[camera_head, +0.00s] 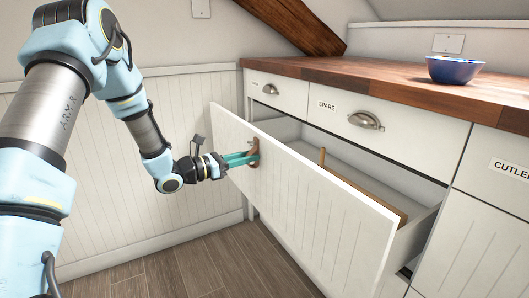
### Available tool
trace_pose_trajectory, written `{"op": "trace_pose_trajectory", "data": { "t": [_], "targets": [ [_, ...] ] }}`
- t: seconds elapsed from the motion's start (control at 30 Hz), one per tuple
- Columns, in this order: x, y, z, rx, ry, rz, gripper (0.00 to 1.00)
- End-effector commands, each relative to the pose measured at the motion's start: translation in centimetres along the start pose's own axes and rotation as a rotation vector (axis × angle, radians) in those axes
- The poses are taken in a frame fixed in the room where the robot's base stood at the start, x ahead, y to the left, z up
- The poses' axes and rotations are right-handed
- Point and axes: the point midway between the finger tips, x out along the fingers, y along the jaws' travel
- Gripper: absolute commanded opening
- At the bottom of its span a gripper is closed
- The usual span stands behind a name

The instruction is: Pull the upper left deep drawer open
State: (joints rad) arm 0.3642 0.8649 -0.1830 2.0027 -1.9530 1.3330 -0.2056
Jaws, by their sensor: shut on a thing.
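The deep drawer (310,200) has a wide white grooved front and stands pulled well out of the cabinet, below the row of shallow drawers. Its inside shows a pale floor and a brown wooden divider. My gripper (251,157) has teal fingers and is shut on the drawer's brown handle (254,151), near the left end of the front. The fingers cover part of the handle.
Above it are shut shallow drawers with metal cup pulls, one labelled SPARE (400,118). A wooden worktop (370,83) carries a blue bowl (454,69) at the right. A cutlery-labelled front (490,145) is at the right. Wooden floor (215,262) is clear at the lower left.

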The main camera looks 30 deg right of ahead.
Motion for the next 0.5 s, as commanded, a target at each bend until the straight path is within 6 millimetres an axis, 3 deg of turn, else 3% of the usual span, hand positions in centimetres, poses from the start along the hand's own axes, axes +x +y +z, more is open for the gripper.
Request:
{"op": "trace_pose_trajectory", "data": {
  "t": [0.5],
  "targets": [
    [-9.9, 0.0, 0.1, -0.004, 0.002, 0.004, 0.0]
  ]
}}
